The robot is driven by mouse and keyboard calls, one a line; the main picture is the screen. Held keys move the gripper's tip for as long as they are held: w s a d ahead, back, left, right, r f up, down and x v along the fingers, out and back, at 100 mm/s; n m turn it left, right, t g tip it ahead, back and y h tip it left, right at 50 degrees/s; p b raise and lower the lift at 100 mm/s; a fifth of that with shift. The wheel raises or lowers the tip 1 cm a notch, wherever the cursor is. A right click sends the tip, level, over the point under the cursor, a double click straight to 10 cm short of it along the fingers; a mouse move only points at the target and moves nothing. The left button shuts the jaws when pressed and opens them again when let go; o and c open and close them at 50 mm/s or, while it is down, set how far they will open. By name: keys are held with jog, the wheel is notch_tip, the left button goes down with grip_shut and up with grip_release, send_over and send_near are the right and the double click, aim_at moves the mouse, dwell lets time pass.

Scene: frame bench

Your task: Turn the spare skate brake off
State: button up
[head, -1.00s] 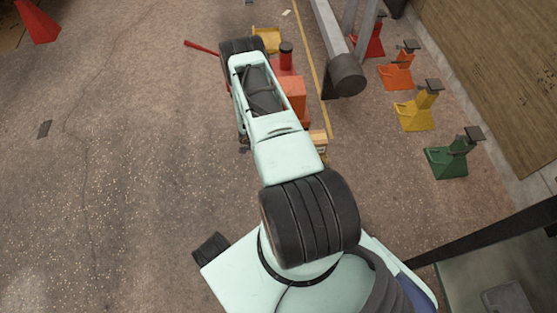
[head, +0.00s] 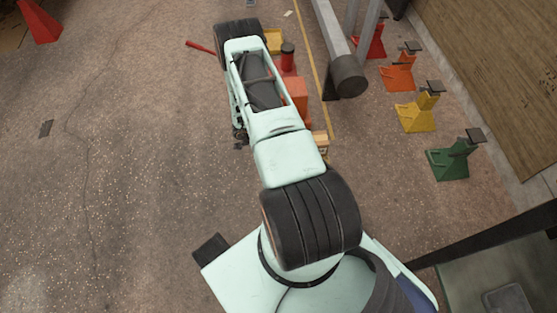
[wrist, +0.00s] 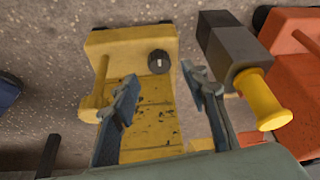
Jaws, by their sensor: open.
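A yellow skate (wrist: 130,45) lies below my gripper in the wrist view, with a worn, dark-spotted plate. A round black knob (wrist: 159,62) with a short white mark sits near its far right corner; I take it for the brake control, but no label is readable. The mark looks roughly upright in the picture. My gripper (wrist: 160,88) is open, its two blue-grey fingers apart and nothing between them. The knob shows beyond the gap between the fingertips, and I see no contact. In the head view part of a yellow body (head: 273,40) shows beside my arm, which hides my gripper.
In the wrist view a dark block with a yellow cylinder (wrist: 264,100) stands close right of the fingers, with an orange body (wrist: 290,30) beyond. In the head view green (head: 449,162), yellow (head: 416,114) and orange (head: 398,75) stands line the right. Floor at left is mostly clear.

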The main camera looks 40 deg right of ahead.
jog(key=s+v, duration=0.1)
jog(key=v, duration=0.6)
jog(key=shift+w+r, duration=0.2)
jog(key=shift+w, duration=0.35)
jog(key=shift+a, duration=0.1)
